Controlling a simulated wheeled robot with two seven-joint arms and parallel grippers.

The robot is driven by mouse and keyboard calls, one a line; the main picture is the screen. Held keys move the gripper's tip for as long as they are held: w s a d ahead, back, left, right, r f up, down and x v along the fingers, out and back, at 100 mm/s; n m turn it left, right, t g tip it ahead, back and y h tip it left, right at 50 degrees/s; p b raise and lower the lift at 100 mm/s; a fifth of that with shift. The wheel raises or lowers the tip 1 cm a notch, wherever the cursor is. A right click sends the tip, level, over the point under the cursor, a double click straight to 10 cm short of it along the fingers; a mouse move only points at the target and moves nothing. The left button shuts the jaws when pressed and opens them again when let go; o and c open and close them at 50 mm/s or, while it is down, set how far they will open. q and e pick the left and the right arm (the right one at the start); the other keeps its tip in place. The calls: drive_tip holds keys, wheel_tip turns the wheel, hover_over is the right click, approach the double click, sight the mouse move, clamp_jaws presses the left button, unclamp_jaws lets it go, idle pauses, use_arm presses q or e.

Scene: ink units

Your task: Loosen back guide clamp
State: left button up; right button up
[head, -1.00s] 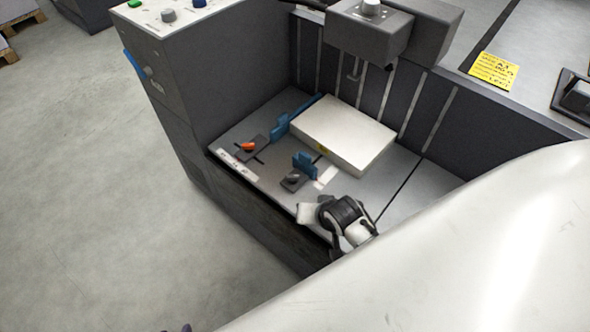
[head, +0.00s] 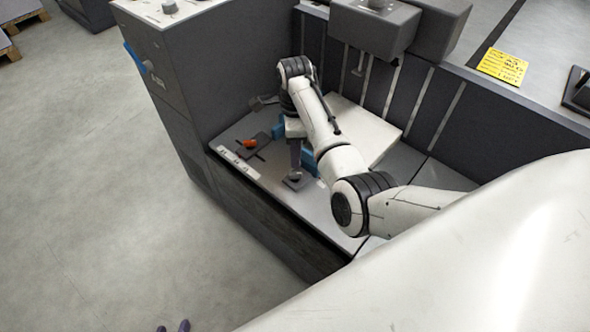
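One guide clamp with an orange knob (head: 249,143) sits on a dark block at the left of the grey feed table (head: 222,146). A second clamp with a dark knob (head: 297,181) sits closer to the middle, beside a blue guide (head: 310,161). I cannot tell from labels which is the back one. My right gripper (head: 296,172) points down over the dark-knob clamp and seems close to or touching it. Its finger opening is hidden.
A white paper stack (head: 377,134) lies behind my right arm, partly covered by it. A grey overhead unit (head: 372,28) hangs above the table. A dark cabinet (head: 215,70) stands at the left.

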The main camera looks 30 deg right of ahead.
sight(295, 173)
wheel_tip(295, 173, down, 8)
drive_tip(key=shift+b, duration=1.15)
drive_tip(key=shift+c, duration=0.2)
clamp_jaws()
